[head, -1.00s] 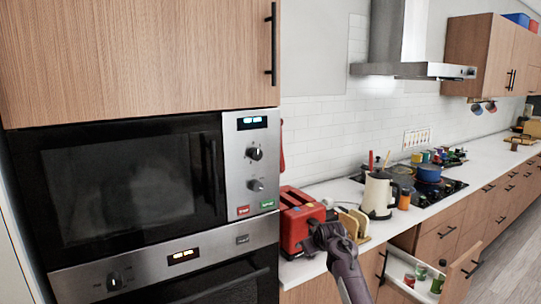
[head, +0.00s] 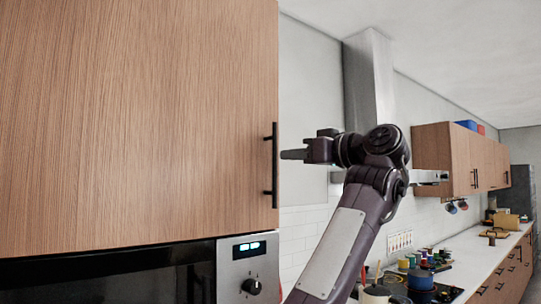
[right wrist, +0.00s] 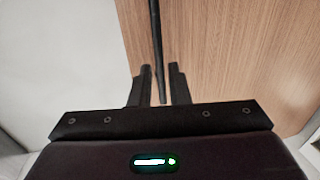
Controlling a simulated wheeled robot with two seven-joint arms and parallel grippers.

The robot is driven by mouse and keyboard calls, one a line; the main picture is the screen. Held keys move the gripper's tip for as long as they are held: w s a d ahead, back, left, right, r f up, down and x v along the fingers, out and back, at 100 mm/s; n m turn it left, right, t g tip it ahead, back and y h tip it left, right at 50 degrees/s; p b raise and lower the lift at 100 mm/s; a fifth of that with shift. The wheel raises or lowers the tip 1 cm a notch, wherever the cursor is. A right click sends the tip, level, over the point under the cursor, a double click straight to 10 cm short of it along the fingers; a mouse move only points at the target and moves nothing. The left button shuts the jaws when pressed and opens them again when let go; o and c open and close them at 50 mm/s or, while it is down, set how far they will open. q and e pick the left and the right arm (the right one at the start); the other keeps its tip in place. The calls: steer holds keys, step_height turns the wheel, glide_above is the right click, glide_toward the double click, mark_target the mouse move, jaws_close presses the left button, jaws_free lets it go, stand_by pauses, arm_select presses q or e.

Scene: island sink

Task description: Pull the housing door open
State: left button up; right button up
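The housing door is the wood-grain cabinet door (head: 140,120) above the microwave; it is closed. Its black vertical bar handle (head: 274,165) is on the door's right edge. My right gripper (head: 290,154) is raised just right of the handle, pointing left toward it. In the right wrist view, the gripper's two fingers (right wrist: 160,84) are apart. The dark handle bar (right wrist: 156,45) runs down in line with the gap between them, with no clear contact. The door (right wrist: 215,50) fills the right of that view. My left gripper is not in view.
The built-in microwave (head: 110,280) is below the door, with its control panel (head: 248,265) at right. A range hood (head: 370,85) stands behind my right arm. Wall cabinets (head: 460,160) and a counter (head: 480,265) with pots and jars extend to the right.

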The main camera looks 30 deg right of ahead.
mark_target(276, 156)
steer(key=p+x, duration=0.3)
steer(key=x, duration=0.3)
steer(key=shift+w, duration=0.15)
steer(key=shift+c, duration=0.4)
jaws_close()
